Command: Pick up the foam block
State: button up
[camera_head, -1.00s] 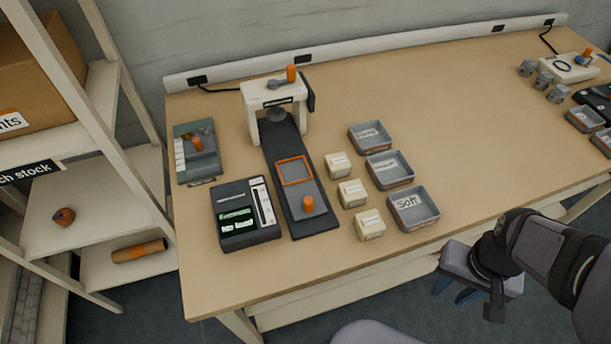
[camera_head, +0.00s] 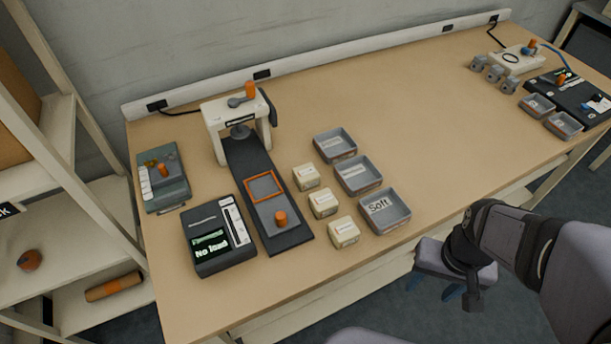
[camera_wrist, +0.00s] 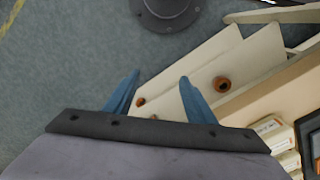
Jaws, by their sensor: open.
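Three small cream foam blocks with labels stand in a row on the bench: the far one (camera_head: 306,177), the middle one (camera_head: 323,203) and the near one (camera_head: 343,232). Which one the task means cannot be told. My gripper (camera_head: 437,288) is off the bench's front edge, right of the blocks, and empty. In the wrist view my gripper (camera_wrist: 160,80) has its two blue fingers spread apart with nothing between them. Cream labelled blocks show at the lower right of that view (camera_wrist: 268,125).
Three grey trays, one marked "Soft" (camera_head: 384,211), stand right of the blocks. A press (camera_head: 235,125) with a dark sliding bed and a display unit reading "No load" (camera_head: 217,238) are on their left. The bench's middle right is clear. Shelves (camera_head: 60,250) stand at left.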

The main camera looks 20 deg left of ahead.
jog(key=w+a+r+n+p, duration=0.1)
jog(key=w+a+r+p, duration=0.1)
jog(key=w+a+r, duration=0.1)
jog(key=w+a+r+n+p, duration=0.1)
jog(key=w+a+r+p, duration=0.2)
jog(key=w+a+r, duration=0.1)
jog(key=w+a+r+n+p, duration=0.1)
jog(key=w+a+r+p, duration=0.2)
jog(key=w+a, duration=0.2)
jog(key=shift+w+a+r+n+y, duration=0.15)
jog(key=shift+w+a+n+y, duration=0.05)
jog(key=shift+a+n+y, duration=0.1)
jog(key=w+a+r+n+p, duration=0.1)
jog(key=w+a+n+p, duration=0.15)
jog(key=a, duration=0.55)
jog(key=n+p, duration=0.3)
send_over(306, 172)
jog(key=shift+s+d, duration=0.25)
jog(key=shift+s, duration=0.05)
jog(key=shift+a+f, duration=0.15)
jog(key=shift+w+a+f+p, duration=0.15)
jog(key=shift+f+p, duration=0.6)
jog(key=shift+f, duration=1.1)
jog(key=shift+w+d+f+p, duration=0.15)
jog(key=shift+f+p, duration=0.6)
jog(key=shift+f, duration=1.05)
jog(key=shift+a, duration=0.1)
jog(key=c, duration=0.8)
